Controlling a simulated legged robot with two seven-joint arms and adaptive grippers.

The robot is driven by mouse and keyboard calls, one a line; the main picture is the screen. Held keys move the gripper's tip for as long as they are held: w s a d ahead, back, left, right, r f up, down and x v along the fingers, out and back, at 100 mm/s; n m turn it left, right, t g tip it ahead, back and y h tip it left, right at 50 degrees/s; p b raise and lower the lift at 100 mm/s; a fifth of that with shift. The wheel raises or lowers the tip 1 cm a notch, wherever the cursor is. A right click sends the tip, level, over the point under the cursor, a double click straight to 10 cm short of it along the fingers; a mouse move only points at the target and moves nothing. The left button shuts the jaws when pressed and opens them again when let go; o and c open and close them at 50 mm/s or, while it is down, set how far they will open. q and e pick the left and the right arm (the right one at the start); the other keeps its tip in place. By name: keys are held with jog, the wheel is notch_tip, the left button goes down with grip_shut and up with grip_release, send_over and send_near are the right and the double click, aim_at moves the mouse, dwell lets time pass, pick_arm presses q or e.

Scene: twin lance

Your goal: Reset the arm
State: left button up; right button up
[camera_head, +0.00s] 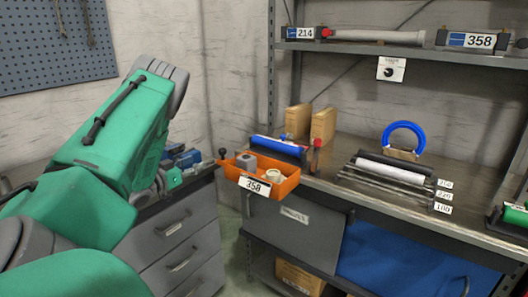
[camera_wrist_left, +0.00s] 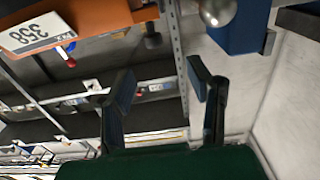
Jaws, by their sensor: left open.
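My green left arm (camera_head: 105,140) fills the left of the head view, raised in front of the grey drawer cabinet. Its gripper end is largely hidden there, low beside the forearm near the cabinet top. In the left wrist view, my left gripper (camera_wrist_left: 160,82) shows two dark fingers spread apart with nothing between them. The orange bin labelled 358 (camera_head: 286,186) lies to the right of the arm in the head view. It also shows at the top left of the wrist view (camera_wrist_left: 95,18). My right arm and gripper are not in view.
Grey drawers (camera_head: 180,258) stand close by the left arm, with blue items (camera_head: 187,158) on top. The workbench (camera_head: 340,165) holds wooden blocks (camera_head: 323,126), a blue ring (camera_head: 404,132) and labelled rods (camera_head: 390,172). A shelf (camera_head: 400,51) with tubes hangs above.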

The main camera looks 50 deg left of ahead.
pick_arm(q)
jog(key=w+d+f+g+h, duration=0.1)
jog(key=w+d+f+g, duration=0.2)
jog(key=d+f, duration=0.55)
jog(key=w+d+f+g, duration=0.35)
jog(key=d+f, duration=0.25)
jog(key=d, duration=0.6)
jog(key=s+d+f+m+g+h, duration=0.1)
jog(key=s+d+f+g, duration=0.2)
jog(key=s+d, duration=0.3)
jog(key=s+d+f+g+h, duration=0.1)
jog(key=s+d+f+g, duration=0.2)
jog(key=d, duration=1.1)
jog(key=s+f, duration=0.3)
jog(key=shift+d+f+m+h, duration=0.2)
jog(key=shift+m+h, duration=0.1)
jog(key=shift+m, duration=0.1)
jog(key=s+d+g, duration=0.1)
jog(key=s+d, duration=0.1)
jog(key=s, duration=0.2)
jog(key=s+d+m+g, duration=0.1)
jog(key=s+d+g, duration=0.1)
jog(key=s+d, duration=0.1)
jog(key=s+d+g, duration=0.1)
jog(key=s+d, duration=0.1)
jog(key=s, duration=0.2)
jog(key=shift+s+d+f+m+h, duration=0.3)
jog(key=shift+f+h, duration=0.1)
jog(key=shift+c, duration=0.4)
